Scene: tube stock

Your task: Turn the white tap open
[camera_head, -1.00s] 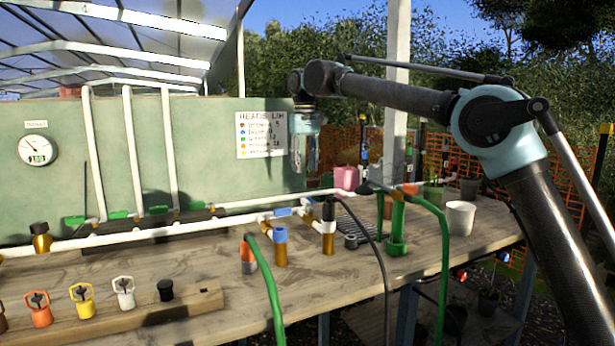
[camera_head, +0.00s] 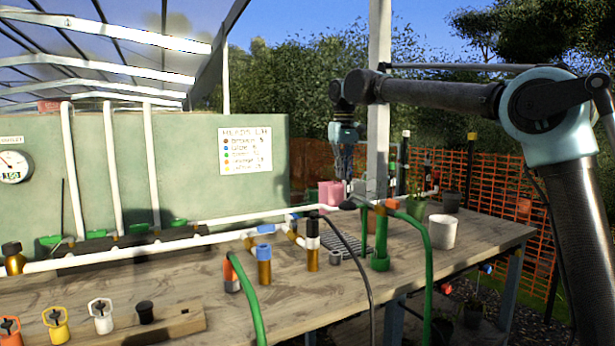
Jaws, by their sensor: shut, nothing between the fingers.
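A fitting with a white band (camera_head: 313,243), a black top and a brass lower part stands on the bench, at the white pipe's right part. A loose white piece with a ring-shaped top (camera_head: 101,315) sits in the wooden rack at the front left. I cannot tell for certain which is the white tap, nor see any handle's setting clearly. My gripper (camera_head: 343,176) hangs fingers down, high above the back right of the bench, apart from both. Its fingers are together and hold nothing. In the picture it is just above the pink pot.
White pipes (camera_head: 140,254) run along the bench (camera_head: 300,285). Green hoses (camera_head: 428,280) and a black hose arch over its front edge. A blue-topped fitting (camera_head: 264,265), an orange-topped fitting (camera_head: 232,272), a pink pot (camera_head: 331,194) and a white pot (camera_head: 442,232) stand there. A post (camera_head: 379,100) rises behind.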

